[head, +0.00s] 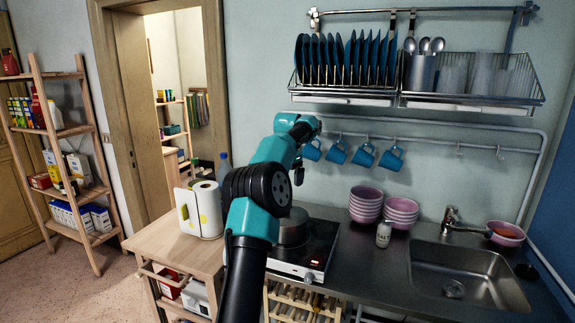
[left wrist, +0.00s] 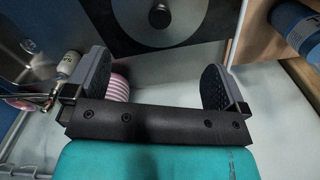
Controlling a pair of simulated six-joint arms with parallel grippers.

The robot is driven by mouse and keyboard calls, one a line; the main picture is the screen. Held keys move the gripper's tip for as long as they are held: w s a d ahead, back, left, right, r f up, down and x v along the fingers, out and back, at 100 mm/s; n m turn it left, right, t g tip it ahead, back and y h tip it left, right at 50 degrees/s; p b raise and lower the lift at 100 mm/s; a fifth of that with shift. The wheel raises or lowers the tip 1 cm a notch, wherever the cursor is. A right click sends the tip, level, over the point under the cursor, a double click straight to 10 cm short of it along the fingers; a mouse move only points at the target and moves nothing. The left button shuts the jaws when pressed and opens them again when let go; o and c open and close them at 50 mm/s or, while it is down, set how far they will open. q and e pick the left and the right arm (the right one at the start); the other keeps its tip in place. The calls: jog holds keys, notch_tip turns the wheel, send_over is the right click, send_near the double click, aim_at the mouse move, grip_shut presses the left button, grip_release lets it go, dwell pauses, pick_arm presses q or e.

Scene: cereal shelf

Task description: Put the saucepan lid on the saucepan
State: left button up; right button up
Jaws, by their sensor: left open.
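The grey saucepan (head: 293,228) stands on the black hob (head: 318,243), partly hidden behind my left arm. In the left wrist view, a round dark disc with a small black centre (left wrist: 160,15) lies over the hob (left wrist: 112,38), cut off by the top edge. It looks like the saucepan lid, but I cannot tell whether it sits on the saucepan. My left gripper (left wrist: 155,65) is open with nothing between its fingers. My right gripper is not in view.
Pink bowls (head: 366,203) and a shaker (head: 383,234) stand right of the hob, before the sink (head: 465,275). A paper roll (head: 205,210) and a blue bottle (head: 224,167) stand to the left. Blue mugs (head: 337,153) hang under the dish rack (head: 345,90).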

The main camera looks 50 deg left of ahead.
pick_arm(q)
jog(key=shift+r, duration=2.3)
